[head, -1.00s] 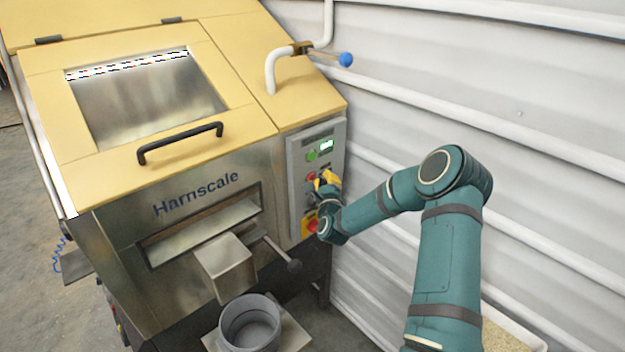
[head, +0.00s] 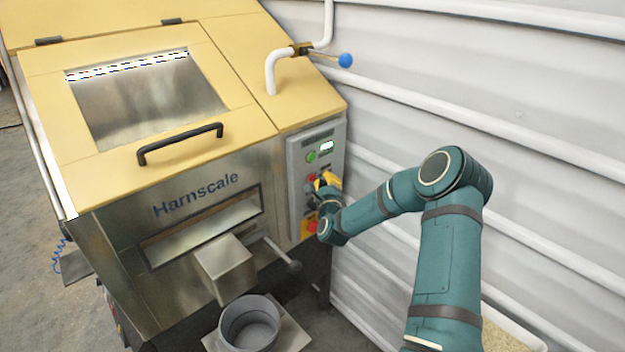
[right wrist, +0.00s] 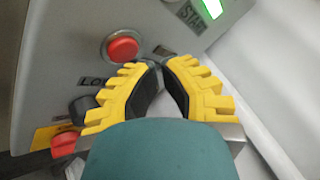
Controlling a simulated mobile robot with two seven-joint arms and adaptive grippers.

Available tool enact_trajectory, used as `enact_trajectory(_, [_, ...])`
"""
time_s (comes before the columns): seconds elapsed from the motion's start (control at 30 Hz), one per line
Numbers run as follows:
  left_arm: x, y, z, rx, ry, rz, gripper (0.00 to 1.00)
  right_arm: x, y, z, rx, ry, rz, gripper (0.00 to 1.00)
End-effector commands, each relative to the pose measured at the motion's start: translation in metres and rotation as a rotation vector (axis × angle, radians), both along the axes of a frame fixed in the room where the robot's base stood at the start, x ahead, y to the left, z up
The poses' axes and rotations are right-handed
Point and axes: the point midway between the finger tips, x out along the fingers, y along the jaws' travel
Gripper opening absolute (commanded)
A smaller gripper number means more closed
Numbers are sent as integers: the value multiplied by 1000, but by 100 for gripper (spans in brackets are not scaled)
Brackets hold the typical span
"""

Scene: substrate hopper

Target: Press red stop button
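A round red button (right wrist: 122,48) in a metal ring sits on the grey control panel (right wrist: 60,55) in the right wrist view. In the head view the red button (head: 311,177) shows small, under a green button (head: 311,156). My right gripper (right wrist: 159,64) has yellow ribbed fingers with black pads, and their tips meet with nothing between them. The tips are just below and right of the red button in the wrist view; contact cannot be told. In the head view the right gripper (head: 318,183) is in front of the panel, partly hiding its middle. My left gripper is out of view.
A red knob on a yellow plate (head: 310,226) sits lower on the panel, beside my wrist. A black knob (right wrist: 82,108) is left of the fingers. A white ribbed wall (head: 480,130) rises close at right. A lever (head: 290,264) sticks out below the panel.

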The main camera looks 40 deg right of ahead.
Motion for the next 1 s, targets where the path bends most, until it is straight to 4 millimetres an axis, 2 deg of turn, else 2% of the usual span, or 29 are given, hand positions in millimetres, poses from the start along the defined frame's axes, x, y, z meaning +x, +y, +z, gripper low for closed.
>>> enact_trajectory(0.5, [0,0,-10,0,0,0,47,8,1,-1,-2,-1,0,0])
enact_trajectory(1.0, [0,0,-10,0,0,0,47,10,1,0,0,0,0,0])
